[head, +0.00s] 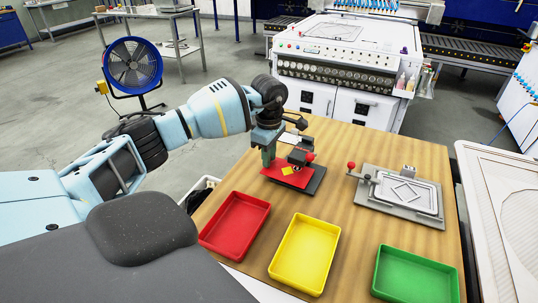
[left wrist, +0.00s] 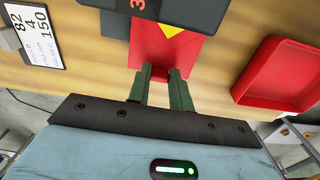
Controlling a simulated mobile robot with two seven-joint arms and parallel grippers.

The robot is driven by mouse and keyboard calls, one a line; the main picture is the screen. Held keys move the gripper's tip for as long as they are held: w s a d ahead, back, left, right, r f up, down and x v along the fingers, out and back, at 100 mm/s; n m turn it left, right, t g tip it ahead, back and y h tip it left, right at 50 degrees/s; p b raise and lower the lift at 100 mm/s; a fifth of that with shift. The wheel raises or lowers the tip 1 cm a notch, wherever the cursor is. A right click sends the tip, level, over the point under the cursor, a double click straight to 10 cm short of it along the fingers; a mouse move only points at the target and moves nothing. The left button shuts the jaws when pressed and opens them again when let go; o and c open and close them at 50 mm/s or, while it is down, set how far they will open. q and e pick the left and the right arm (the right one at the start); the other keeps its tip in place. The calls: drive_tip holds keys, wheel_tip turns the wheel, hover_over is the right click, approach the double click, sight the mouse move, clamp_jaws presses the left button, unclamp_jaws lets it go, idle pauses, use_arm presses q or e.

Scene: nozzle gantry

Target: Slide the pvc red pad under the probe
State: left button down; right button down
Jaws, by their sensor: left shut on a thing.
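The red pad (head: 282,174), with a yellow mark on it, lies over the dark base of the probe stand (head: 316,184). In the left wrist view the pad (left wrist: 150,56) reaches from my fingertips to beneath the dark probe head (left wrist: 160,8), which has a red lit digit. My left gripper (head: 268,160) is shut on the pad's near edge; its green fingers (left wrist: 161,74) show in the wrist view. The probe head (head: 298,157) hides part of the pad, and its tip is hidden. My right gripper is not in view.
A red tray (head: 236,248), a yellow tray (head: 270,262) and a green tray (head: 376,283) stand along the table's front. A grey fixture with a red-knobbed lever (head: 432,211) stands at right. A printed card (left wrist: 36,40) lies beside the stand. Bare wood (head: 335,221) separates them.

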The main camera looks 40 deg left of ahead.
use_arm(q)
drive_tip(key=shift+f, duration=0.15)
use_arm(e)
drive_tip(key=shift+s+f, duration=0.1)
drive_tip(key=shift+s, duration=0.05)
use_arm(q)
drive_tip(key=shift+f, duration=0.25)
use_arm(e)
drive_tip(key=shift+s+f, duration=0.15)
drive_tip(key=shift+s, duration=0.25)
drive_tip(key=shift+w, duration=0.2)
use_arm(q)
drive_tip(key=c, duration=1.2)
unclamp_jaws()
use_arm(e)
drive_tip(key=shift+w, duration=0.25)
